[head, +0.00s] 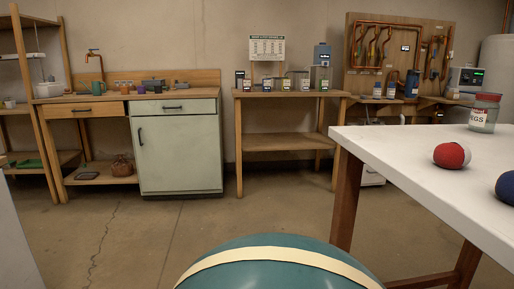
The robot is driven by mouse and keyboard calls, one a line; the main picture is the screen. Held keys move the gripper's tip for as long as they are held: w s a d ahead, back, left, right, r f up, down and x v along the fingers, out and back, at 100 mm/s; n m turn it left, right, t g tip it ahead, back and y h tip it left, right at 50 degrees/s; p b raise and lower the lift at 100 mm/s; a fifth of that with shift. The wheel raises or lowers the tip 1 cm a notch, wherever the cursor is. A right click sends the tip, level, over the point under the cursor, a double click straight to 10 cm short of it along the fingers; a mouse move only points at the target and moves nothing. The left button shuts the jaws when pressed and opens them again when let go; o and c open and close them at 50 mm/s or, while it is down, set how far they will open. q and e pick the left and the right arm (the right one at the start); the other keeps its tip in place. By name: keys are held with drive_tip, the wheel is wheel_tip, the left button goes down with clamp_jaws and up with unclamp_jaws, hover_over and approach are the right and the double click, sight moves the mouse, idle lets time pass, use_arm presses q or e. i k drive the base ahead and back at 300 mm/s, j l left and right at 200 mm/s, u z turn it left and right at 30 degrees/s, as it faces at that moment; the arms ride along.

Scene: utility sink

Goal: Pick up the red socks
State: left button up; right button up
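A rolled pair of red socks (450,156) lies on the white table (407,158) at the right. It is a rounded bundle, mostly red with a pale patch on its right side. A dark blue bundle (506,187), perhaps another pair of socks, lies nearer on the same table and is cut by the right edge of the view. Neither of my grippers shows in the head view.
A glass jar (484,114) with a red lid stands behind the red socks. A teal rounded thing with a cream band fills the bottom middle. A cabinet (178,150), wooden table (285,94) and tool board (398,55) line the back wall. Open concrete floor lies between.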

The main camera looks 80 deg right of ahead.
sight(454, 155)
drive_tip(key=z, duration=1.45)
